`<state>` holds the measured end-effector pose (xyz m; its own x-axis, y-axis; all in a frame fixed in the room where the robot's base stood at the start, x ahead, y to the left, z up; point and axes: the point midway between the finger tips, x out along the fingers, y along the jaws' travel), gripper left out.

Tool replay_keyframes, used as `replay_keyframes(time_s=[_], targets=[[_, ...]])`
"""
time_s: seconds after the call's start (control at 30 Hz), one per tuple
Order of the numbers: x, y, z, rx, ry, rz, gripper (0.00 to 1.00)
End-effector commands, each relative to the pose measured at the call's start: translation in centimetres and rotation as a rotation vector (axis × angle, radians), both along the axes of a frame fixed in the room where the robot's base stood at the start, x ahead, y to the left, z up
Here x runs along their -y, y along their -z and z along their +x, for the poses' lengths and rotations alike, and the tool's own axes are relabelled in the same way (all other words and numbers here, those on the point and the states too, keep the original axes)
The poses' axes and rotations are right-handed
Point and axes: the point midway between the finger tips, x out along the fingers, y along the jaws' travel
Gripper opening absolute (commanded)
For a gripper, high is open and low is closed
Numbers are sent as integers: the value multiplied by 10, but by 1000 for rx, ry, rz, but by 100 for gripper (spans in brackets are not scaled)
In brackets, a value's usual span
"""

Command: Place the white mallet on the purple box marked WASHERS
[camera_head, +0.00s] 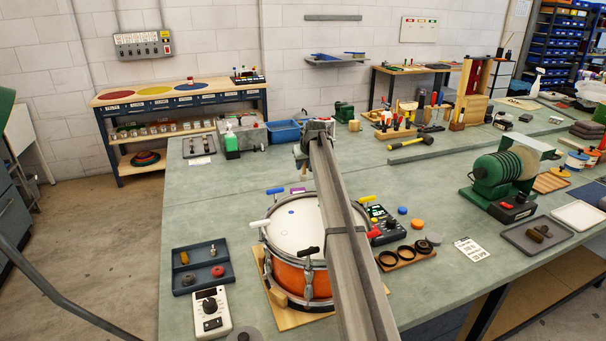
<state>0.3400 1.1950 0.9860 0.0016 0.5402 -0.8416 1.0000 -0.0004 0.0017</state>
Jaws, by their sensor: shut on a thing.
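My gripper (301,157) is at the far end of my long grey arm, above the bench beyond the drum. Its fingertips are small and partly hidden by the arm. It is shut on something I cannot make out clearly. A small white piece (328,128) shows beside the wrist; I cannot tell whether it is the white mallet.
An orange drum (292,226) has white, blue, yellow and black T-shaped pieces around its rim. Left are a dark tray (202,268) and a meter (211,308). A blue bin (284,132) and a yellow-headed hammer (405,143) lie farther back. The bench left of the drum's far side is clear.

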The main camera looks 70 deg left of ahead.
Motion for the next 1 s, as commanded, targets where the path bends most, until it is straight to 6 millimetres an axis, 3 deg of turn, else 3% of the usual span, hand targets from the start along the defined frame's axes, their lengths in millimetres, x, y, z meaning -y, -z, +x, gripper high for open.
replay_keyframes(time_s=[0.33, 0.77, 0.8, 1.0], targets=[[0, 35, 0, 0, 0, 0, 0], [0, 40, 0, 0, 0, 0, 0], [0, 39, 0, 0, 0, 0, 26], [0, 39, 0, 0, 0, 0, 45]])
